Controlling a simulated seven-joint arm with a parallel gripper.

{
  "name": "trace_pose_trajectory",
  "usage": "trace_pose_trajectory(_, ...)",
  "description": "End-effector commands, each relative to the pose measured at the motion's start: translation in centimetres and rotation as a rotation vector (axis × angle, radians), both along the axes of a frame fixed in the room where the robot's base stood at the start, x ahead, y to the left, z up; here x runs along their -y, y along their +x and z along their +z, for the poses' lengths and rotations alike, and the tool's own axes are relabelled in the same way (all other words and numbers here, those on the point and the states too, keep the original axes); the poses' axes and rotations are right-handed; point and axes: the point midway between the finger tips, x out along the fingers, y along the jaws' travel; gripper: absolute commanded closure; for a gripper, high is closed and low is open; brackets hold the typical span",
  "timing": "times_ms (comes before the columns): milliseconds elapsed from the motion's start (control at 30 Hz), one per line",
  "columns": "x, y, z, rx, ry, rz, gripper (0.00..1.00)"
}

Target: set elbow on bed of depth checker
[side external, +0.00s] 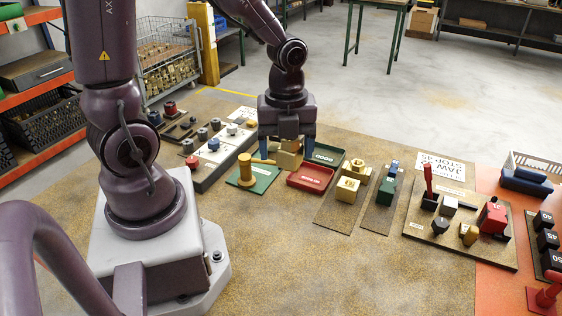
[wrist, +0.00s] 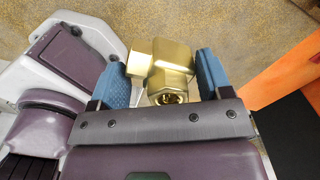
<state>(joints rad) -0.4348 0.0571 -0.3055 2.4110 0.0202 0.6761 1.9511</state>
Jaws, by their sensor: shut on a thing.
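My gripper (side external: 287,152) has blue fingers and is over the bench, just left of the red and green trays. In the wrist view my gripper (wrist: 162,76) is shut on a brass elbow (wrist: 168,80), a blocky part with a side stub and a threaded opening. The elbow (side external: 288,160) is partly hidden by the fingers in the side view. No depth checker label is readable. A brass block (side external: 347,190) on a brown plate and a green block with a blue top (side external: 387,188) stand to the right; I cannot tell which is the checker.
A red tray (side external: 311,178) and a green tray (side external: 329,150) lie close right of my gripper. A green plate with a brass post (side external: 246,170) stands to its left. A jaw-stops board (side external: 455,245) is farther right. The front bench is clear.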

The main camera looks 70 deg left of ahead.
Motion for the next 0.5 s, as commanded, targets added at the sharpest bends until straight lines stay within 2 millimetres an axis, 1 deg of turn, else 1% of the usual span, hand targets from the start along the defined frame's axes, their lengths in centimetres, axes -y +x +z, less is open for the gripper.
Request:
trace_pose_trajectory(33, -0.9, 0.7, 0.1, 0.003, -0.002, 0.005, 0.71)
trace_pose_trajectory(167, -3.4, 2.3, 0.3, 0.003, -0.005, 0.002, 0.71)
trace_pose_trajectory(267, -6.0, 3.5, 0.4, 0.005, -0.007, 0.001, 0.71)
trace_pose_trajectory(367, -9.3, 4.6, 0.4, 0.008, -0.006, 0.002, 0.71)
trace_pose_trajectory(500, -15.1, 5.4, 0.3, 0.007, -0.004, 0.003, 0.71)
